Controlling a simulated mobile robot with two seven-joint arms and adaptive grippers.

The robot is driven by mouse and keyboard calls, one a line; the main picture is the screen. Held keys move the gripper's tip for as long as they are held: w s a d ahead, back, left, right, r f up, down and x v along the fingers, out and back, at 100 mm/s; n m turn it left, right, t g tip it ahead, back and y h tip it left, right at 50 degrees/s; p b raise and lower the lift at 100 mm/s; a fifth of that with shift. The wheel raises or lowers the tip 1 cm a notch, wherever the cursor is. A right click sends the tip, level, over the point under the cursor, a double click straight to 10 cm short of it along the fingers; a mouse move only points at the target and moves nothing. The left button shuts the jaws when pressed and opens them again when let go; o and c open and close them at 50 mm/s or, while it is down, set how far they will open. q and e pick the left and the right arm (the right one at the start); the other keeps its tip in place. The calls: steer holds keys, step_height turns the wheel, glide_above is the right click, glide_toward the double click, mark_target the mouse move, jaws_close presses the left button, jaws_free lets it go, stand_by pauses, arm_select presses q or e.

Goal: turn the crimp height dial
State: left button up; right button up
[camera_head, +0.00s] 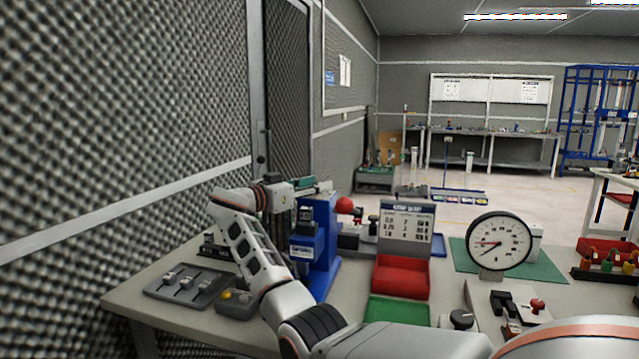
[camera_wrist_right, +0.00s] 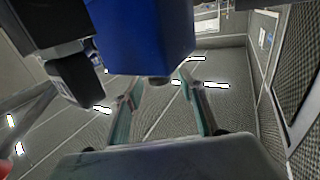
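The blue crimp press (camera_head: 322,235) stands on the bench. My right gripper (camera_head: 318,186) is at the top of the press, its arm reaching over from the bottom right. In the right wrist view the press (camera_wrist_right: 145,30) fills the top, with a small dark round knob (camera_wrist_right: 159,80) at its end, which looks like the crimp height dial. My right gripper's two fingers (camera_wrist_right: 160,100) are spread on either side of the knob's line, with a gap between them. I cannot tell whether they touch it. In the head view the dial is not clear. My left gripper is not in view.
A red ball handle (camera_head: 345,205) sits right of the press. A red bin (camera_head: 402,278), a green bin (camera_head: 397,311) and a round gauge (camera_head: 500,243) stand further right. A grey tray (camera_head: 186,286) lies at the left. The textured foam wall (camera_head: 110,120) is close behind.

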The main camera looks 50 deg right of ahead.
steer(key=shift+d, duration=0.7)
jaws_close()
